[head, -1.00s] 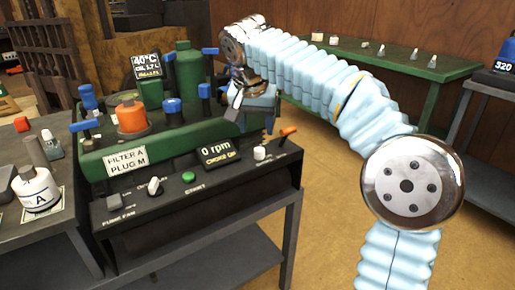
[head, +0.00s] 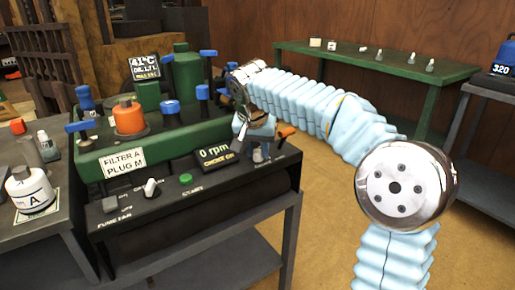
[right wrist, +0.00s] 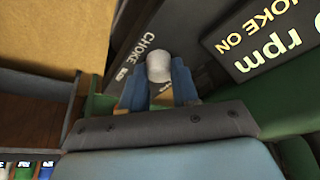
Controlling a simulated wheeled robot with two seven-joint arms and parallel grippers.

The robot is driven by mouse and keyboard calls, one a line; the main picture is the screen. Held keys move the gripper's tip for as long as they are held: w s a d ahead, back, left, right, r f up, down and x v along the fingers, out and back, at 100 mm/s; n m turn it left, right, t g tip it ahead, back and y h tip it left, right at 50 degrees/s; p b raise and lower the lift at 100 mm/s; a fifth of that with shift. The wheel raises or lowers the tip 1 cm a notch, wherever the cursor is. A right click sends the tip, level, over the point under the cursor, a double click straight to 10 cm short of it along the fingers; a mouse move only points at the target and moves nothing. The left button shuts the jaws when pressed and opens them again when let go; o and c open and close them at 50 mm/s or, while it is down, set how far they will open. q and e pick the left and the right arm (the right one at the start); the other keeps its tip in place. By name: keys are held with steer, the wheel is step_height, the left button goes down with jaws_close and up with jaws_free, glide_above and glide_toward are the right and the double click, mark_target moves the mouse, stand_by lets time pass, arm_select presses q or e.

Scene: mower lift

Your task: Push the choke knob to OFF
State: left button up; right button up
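The choke knob (right wrist: 159,67) is pale grey and sits on the dark front panel beside the printed word CHOKE in the right wrist view. My right gripper (right wrist: 160,85) has its two blue fingers on either side of the knob, with no clear gap, so it looks shut on it. The display (head: 216,155) reads 0 rpm and CHOKE ON. My left gripper is out of view.
A green start button (head: 186,178) and a white-topped toggle switch (head: 150,187) are farther left on the panel. A green bench (head: 390,62) stands behind, with open floor before it.

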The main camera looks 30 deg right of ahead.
jaws_close()
steer(key=w+p, duration=0.2)
steer(key=w, duration=0.1)
steer(key=shift+a+r+p, duration=0.15)
steer(key=shift+r+p, duration=0.1)
steer(key=shift+p, duration=0.15)
steer(key=shift+w+f, duration=0.15)
steer(key=o, duration=0.6)
jaws_free()
steer(key=shift+w, duration=0.1)
